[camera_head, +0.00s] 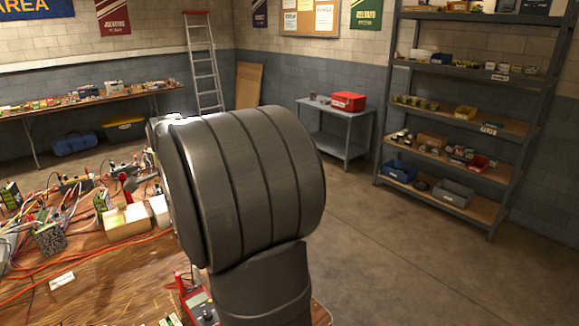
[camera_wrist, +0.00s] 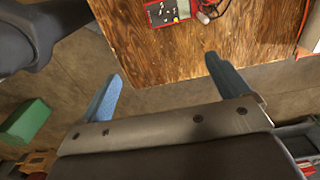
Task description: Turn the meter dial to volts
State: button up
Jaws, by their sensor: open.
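A red meter (camera_head: 198,297) lies on the wooden bench, partly hidden behind my arm in the head view. A dark round dial (camera_head: 208,314) shows on its face, but its setting is too small to read. In the wrist view a red-edged device with a dark face (camera_wrist: 168,12), which looks like the meter, is cut off by the top edge. My gripper (camera_wrist: 163,69) is open and empty, its two blue fingers wide apart. The fingers point toward the bench edge and are apart from the device. My gripper is hidden in the head view.
The wooden bench (camera_head: 110,285) holds red cables, circuit modules and a pale block (camera_head: 126,220) to the left of my arm. A green block (camera_wrist: 25,122) shows at the left of the wrist view. The floor (camera_head: 400,260) right of the bench is clear.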

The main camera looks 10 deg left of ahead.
jog(key=c, duration=0.7)
jog(key=shift+f, duration=0.25)
jog(key=shift+c, duration=1.1)
notch_tip(320, 180, down, 32)
jog(key=n, duration=0.9)
jog(key=c, duration=1)
